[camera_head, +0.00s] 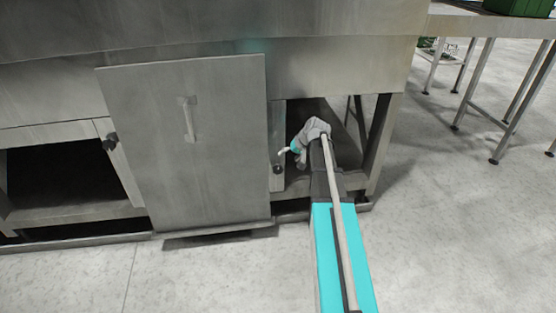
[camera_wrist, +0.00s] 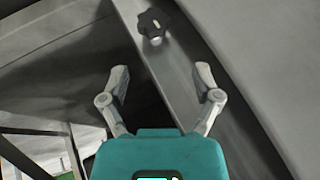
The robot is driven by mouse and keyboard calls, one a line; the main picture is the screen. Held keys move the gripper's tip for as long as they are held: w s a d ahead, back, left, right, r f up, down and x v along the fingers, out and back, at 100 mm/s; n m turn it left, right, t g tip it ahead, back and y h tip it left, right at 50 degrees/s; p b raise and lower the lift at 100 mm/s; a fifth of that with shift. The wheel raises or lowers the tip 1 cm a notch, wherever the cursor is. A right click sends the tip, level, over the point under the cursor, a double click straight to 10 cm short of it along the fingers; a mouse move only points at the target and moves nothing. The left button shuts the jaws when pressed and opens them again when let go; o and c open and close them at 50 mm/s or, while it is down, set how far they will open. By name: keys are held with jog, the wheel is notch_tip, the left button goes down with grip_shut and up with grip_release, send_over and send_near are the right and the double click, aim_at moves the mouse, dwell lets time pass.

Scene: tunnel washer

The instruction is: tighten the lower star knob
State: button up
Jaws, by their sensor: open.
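A dark star knob (camera_head: 277,169) sits on the narrow metal post just right of the panel with the handle. In the wrist view a black star knob (camera_wrist: 154,22) with a pale mark shows at the top, on a grey metal strip. My gripper (camera_wrist: 162,72) is open and empty, its two fingers spread on either side of the strip. The knob lies beyond the fingertips, apart from them. In the head view my gripper (camera_head: 287,151) is close to the post, slightly above and right of the knob; its fingers are small there. Another dark knob (camera_head: 111,141) is on the left post.
A grey panel with a handle (camera_head: 188,118) stands left of the gripper. The machine's open frame has a leg (camera_head: 382,140) to the right of my arm. Bare floor (camera_head: 455,220) lies right, with a metal table (camera_head: 480,25) at the back.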

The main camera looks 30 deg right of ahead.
aim_at(280, 166)
jog(key=shift+s+d+r+h+p, duration=0.2)
jog(key=shift+s+r+p, duration=0.1)
jog(key=shift+r+p, duration=0.25)
jog(key=shift+s+d+r+h+p, duration=0.1)
jog(key=shift+s+r+h+p, duration=0.2)
jog(key=shift+r, duration=0.35)
jog(key=shift+w+f, duration=0.1)
jog(key=shift+f, duration=0.05)
jog(key=b+x, duration=1.2)
jog(key=x, duration=0.1)
jog(key=shift+a+f, duration=0.15)
jog(key=shift+f, duration=0.15)
jog(key=c, duration=0.9)
jog(key=shift+o, duration=0.2)
